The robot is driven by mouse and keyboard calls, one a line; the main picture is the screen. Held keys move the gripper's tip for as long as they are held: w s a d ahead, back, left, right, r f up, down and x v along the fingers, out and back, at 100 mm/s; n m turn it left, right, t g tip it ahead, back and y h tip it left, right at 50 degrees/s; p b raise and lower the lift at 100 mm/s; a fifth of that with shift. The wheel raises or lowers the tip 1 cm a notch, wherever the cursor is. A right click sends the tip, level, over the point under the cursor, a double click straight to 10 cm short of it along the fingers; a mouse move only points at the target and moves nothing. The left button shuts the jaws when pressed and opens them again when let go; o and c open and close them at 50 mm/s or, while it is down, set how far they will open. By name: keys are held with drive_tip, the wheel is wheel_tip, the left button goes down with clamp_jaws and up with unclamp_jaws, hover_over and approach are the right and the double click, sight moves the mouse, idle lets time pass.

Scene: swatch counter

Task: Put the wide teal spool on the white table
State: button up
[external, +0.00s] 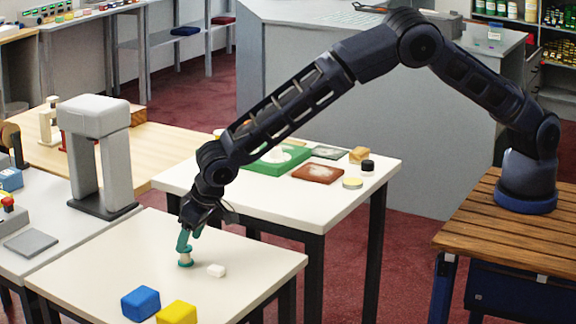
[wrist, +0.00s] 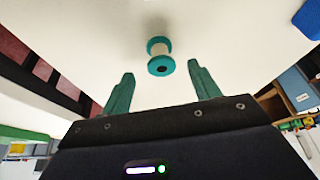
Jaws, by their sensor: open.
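The teal spool (external: 185,258) has teal flanges and a pale core. It appears to stand upright on the white table (external: 90,270) at the front. My gripper (external: 187,242) points down right above it, its teal fingers partly overlapping the spool in the external view. In the wrist view the spool (wrist: 160,57) sits centred between and just beyond the two open fingertips (wrist: 160,70). The jaws are apart and hold nothing. I cannot tell whether a finger touches the spool.
A blue block (external: 140,303) and a yellow block (external: 177,312) are near the front edge. A second pale table (external: 345,205) behind carries a green tray (external: 262,167) and small items. A grey arch-shaped machine (external: 92,115) stands left.

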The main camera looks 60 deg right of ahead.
sight(185, 255)
drive_tip(key=shift+x, duration=2.4)
drive_tip(key=shift+w+a, duration=0.1)
drive_tip(key=shift+a, duration=0.05)
drive_tip(key=c, duration=1.1)
drive_tip(key=shift+r, duration=0.15)
